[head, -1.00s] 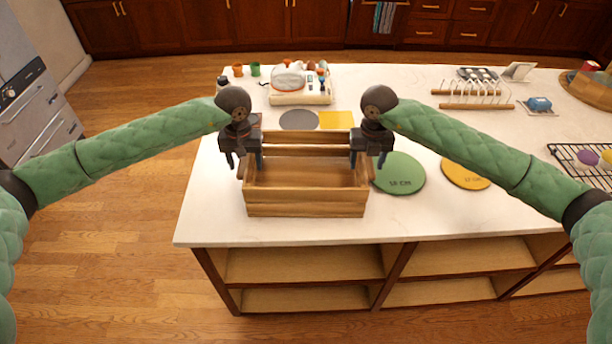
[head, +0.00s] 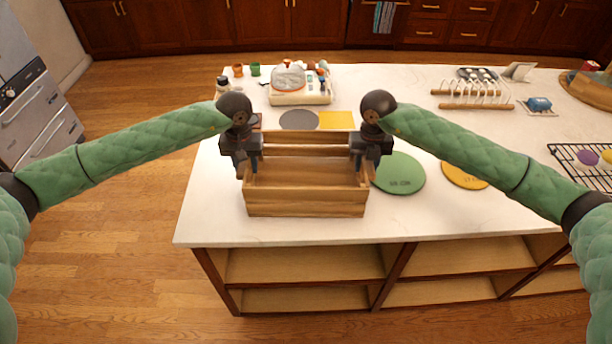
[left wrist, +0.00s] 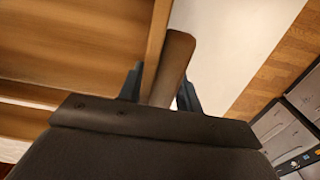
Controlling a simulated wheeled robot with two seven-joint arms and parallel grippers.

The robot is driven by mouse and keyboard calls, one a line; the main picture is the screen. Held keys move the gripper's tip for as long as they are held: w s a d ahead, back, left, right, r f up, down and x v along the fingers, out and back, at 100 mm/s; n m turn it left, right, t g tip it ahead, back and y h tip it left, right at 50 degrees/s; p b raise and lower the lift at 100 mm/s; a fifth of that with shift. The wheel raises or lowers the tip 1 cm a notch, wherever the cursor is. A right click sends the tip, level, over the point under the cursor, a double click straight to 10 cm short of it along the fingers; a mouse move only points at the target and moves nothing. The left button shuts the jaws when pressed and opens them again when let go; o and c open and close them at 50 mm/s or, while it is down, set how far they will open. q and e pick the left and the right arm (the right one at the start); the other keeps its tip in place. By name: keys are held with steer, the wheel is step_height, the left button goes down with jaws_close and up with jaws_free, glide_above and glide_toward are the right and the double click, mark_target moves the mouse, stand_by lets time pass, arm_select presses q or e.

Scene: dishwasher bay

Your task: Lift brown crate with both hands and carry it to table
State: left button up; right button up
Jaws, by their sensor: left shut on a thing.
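The brown crate (head: 305,203) is an open wooden box with a bar across its top. It stands level on the white island countertop, near the front edge. My left gripper (head: 246,160) is at the crate's left end, shut on a brown upright piece there; this piece also shows between the fingers in the left wrist view (left wrist: 172,68). My right gripper (head: 371,158) is at the crate's right end, with its fingers down around the end piece. Whether its fingers press on the wood is too small to tell. The inside of the crate looks empty.
The white island table (head: 480,222) has open shelves below. A green disc (head: 400,174) and a yellow disc (head: 463,175) lie right of the crate. A grey disc (head: 299,120), a yellow square (head: 336,120) and a white appliance (head: 300,94) are behind it. The counter's front right is clear.

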arm_select(q)
steer(key=shift+r, duration=0.2)
arm_select(e)
steer(key=shift+r, duration=0.2)
